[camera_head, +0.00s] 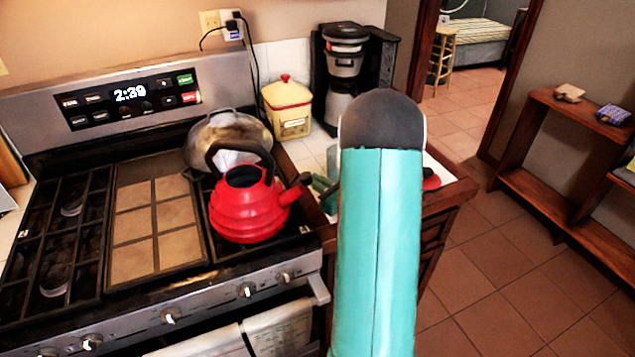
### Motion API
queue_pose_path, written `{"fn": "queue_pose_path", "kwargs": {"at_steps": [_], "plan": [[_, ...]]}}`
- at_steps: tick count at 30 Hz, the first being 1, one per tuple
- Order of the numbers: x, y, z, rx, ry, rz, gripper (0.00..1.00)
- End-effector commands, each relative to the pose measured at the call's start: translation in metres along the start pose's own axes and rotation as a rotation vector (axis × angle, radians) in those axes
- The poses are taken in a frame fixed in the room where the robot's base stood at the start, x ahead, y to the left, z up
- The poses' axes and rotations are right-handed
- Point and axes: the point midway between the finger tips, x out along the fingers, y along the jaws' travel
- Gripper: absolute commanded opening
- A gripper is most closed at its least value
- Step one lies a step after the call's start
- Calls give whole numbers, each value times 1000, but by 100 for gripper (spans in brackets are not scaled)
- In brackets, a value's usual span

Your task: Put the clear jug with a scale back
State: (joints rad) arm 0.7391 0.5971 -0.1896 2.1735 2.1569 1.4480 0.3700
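I cannot make out the clear jug with a scale for certain. A pale greenish, see-through patch shows on the small counter (452,164) right of the stove, just left of my arm, but most of it is covered. My teal arm with its dark rounded joint rises in front of this counter and hides its middle. Some dark green shapes show low beside the arm's left edge; I cannot tell what they are. My gripper cannot be made out; the arm may hide it.
A red kettle (246,209) and a metal pot (232,128) stand on the stove's right burners. A yellow canister (287,110) and a coffee maker (345,65) stand at the counter's back. A wooden shelf (572,108) is at right. The tiled floor (505,275) between is clear.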

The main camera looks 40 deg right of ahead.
Motion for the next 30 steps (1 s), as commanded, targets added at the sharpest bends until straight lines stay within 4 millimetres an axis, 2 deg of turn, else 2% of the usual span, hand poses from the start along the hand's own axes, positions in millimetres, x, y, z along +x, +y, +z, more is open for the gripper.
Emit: {"fn": "queue_pose_path", "kwargs": {"at_steps": [5,6,9,20,26,30], "plan": [[0,0,-2,-1,-1,0,0],[0,0,-3,0,0,0,17],[0,0,-3,0,0,0,32],[-1,0,1,0,0,-1,32],[-33,-1,0,2,1,-5,32],[-64,-1,0,2,1,-6,32]]}}
